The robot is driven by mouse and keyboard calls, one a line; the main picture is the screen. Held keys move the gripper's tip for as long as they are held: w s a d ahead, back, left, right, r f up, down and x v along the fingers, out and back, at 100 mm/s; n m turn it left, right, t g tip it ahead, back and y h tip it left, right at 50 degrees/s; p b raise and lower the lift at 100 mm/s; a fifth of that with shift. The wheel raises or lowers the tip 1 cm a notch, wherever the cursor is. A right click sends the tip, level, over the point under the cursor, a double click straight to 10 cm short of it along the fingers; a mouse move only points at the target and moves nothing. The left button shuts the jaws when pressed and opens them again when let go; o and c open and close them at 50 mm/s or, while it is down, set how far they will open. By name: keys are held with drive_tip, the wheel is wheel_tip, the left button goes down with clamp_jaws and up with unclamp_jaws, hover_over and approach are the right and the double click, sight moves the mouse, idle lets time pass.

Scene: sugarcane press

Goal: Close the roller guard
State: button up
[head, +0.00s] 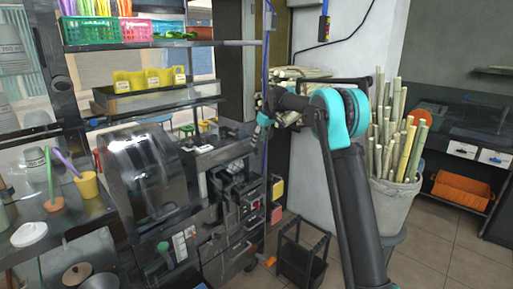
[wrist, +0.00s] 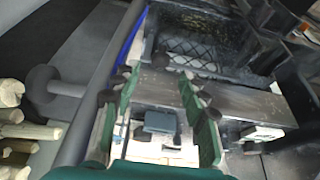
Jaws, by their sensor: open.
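A sugarcane press (head: 215,165) stands left of centre in the head view. A dark, glossy curved cover (head: 145,170) on its left side looks like the roller guard; I cannot tell from these frames how far it is open. My gripper (head: 264,120) is to the right of the press and above its right end, apart from the dark cover. In the wrist view my gripper (wrist: 160,78) has its two green fingers spread, with nothing held between them. A grey metal bar and a small grey block (wrist: 160,122) show beyond and between the fingers.
A grey bin of cane stalks (head: 395,190) stands right of my arm. A shelf with coloured baskets (head: 92,30) hangs above the press. A black caddy (head: 302,255) stands on the floor. A dark mesh panel (wrist: 205,55) and a grey rail (wrist: 95,90) lie near the fingers.

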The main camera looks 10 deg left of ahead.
sight(256, 149)
drive_tip(key=shift+x, duration=2.2)
clamp_jaws()
